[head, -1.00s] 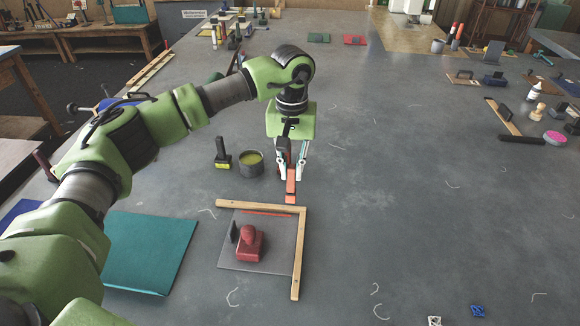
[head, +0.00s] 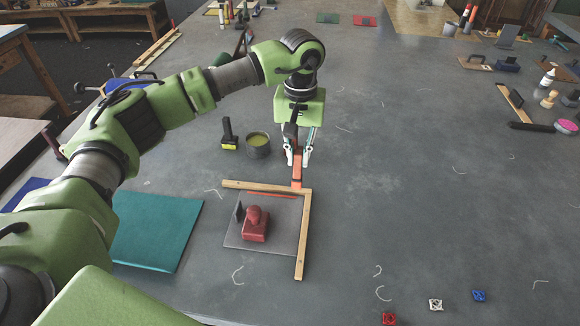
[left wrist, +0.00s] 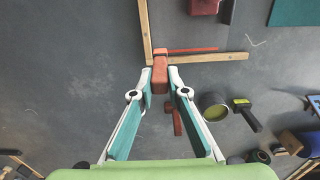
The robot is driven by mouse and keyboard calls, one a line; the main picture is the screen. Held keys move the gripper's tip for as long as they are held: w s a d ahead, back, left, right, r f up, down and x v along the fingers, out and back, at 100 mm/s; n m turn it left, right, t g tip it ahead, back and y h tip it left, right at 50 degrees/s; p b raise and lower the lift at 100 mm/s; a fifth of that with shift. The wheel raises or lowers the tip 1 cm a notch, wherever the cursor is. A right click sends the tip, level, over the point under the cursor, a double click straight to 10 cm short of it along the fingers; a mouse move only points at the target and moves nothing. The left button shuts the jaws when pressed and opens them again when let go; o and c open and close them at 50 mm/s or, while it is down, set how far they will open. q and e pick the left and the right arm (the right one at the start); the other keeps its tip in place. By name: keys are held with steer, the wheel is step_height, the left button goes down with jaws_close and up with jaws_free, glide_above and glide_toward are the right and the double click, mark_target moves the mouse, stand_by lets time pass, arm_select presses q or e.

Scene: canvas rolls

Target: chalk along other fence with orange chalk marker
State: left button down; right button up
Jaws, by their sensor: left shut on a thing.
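My left gripper (head: 298,157) is shut on the orange chalk marker (head: 297,172) and holds it over the back fence (head: 255,186), near the corner. I cannot tell whether its tip touches the wood. The left wrist view shows the marker (left wrist: 160,76) between the fingertips. The right fence (head: 303,240) meets the back fence at a right angle. An orange line (head: 270,195) runs along the inner side of the back fence; it also shows in the left wrist view (left wrist: 193,49). I see no such line along the right fence. My right gripper is out of view.
A grey sheet (head: 280,235) lies inside the fences, with a red knobbed block (head: 255,226) and a dark upright piece (head: 239,211) on it. An olive-filled pot (head: 257,146) and a black-yellow tool (head: 228,135) stand behind. The table right of the fences is mostly clear.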

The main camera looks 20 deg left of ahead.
mark_target(296, 175)
arm_select(q)
steer(key=s+d+f+p, duration=0.1)
steer(key=s+p, duration=0.1)
steer(key=s, duration=0.5)
steer(key=s+d+p, duration=0.2)
steer(key=s+p, duration=0.1)
steer(key=s, duration=0.3)
steer(key=w+a, duration=0.1)
steer(key=w, duration=0.3)
steer(key=w+a, duration=0.1)
steer(key=w, duration=0.3)
steer(key=w+a, duration=0.1)
steer(key=w, duration=0.3)
steer(key=shift+w+a+f, duration=0.15)
steer(key=shift+f, duration=0.05)
steer(key=shift+w+a+f+b, duration=0.2)
steer(key=shift+w+f+b, duration=0.1)
steer(key=shift+w+b, duration=0.3)
step_height(296, 175, down, 3)
steer(key=shift+r+b, duration=0.1)
steer(key=shift+b, duration=1.15)
steer(key=shift+s+f+b, duration=0.1)
steer(key=shift+f+b, duration=0.5)
steer(key=shift+f, duration=0.1)
steer(key=shift+f+b, duration=0.65)
steer(key=shift+b, duration=0.05)
steer(key=shift+w+d, duration=0.2)
steer(key=shift+d, duration=0.5)
steer(key=shift+s, duration=0.1)
